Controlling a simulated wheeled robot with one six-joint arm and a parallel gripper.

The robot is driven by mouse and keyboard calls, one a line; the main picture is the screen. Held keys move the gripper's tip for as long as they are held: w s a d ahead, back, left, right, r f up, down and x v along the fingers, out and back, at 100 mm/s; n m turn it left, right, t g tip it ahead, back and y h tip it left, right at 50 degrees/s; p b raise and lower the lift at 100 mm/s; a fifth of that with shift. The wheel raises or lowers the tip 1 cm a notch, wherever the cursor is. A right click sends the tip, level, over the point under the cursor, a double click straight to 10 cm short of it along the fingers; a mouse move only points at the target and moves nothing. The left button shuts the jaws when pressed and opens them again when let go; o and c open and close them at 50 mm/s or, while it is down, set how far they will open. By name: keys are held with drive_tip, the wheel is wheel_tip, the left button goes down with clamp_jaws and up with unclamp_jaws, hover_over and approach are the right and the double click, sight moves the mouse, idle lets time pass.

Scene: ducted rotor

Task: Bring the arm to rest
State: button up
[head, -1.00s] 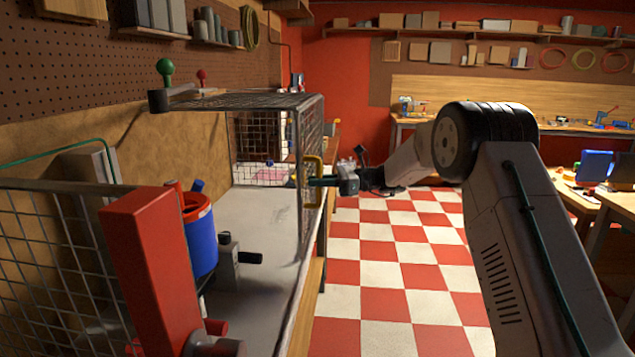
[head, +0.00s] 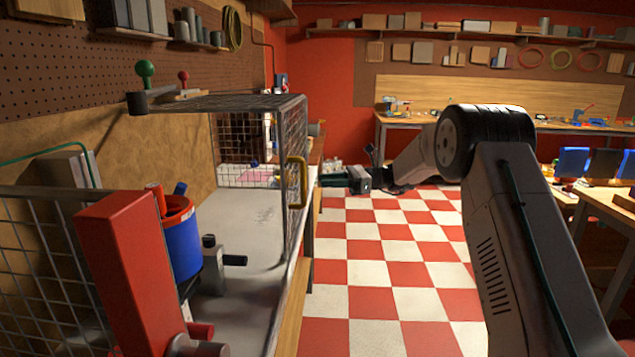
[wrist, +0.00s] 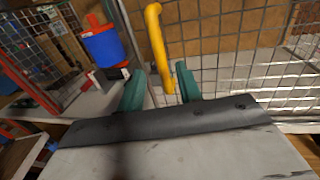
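My gripper (head: 325,178) is at the end of my outstretched arm, to the right of a wire-mesh cage door. In the wrist view my gripper (wrist: 160,76) shows two teal fingers standing apart with nothing held between them. A yellow handle (head: 304,183) is fixed to the mesh door (head: 292,170). In the head view a small gap shows between the fingertips and the handle. In the wrist view the handle (wrist: 156,40) stands upright beyond the fingers.
The mesh cage (head: 210,102) stands on a grey-topped bench (head: 255,225). A blue and red cylinder (head: 181,240) and a red post (head: 128,270) are near left. The checkered floor (head: 390,270) is clear. A workbench (head: 480,125) is at the back.

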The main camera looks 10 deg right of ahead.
drive_tip(key=shift+d, duration=0.15)
drive_tip(key=s+f+n+g+h, duration=0.1)
drive_tip(key=s+f+n+h, duration=0.25)
drive_tip(key=f, duration=0.25)
drive_tip(key=s+d+r+n+h, duration=0.1)
drive_tip(key=s+n+h, duration=0.6)
drive_tip(key=s, duration=1.8)
drive_tip(key=s+d+r+n+h, duration=0.2)
drive_tip(key=s+r+n+h, duration=0.2)
drive_tip(key=s, duration=2)
drive_tip(key=shift+s+n+t+h, duration=0.35)
drive_tip(key=shift+n+h, duration=1.4)
drive_tip(key=shift+n, duration=0.7)
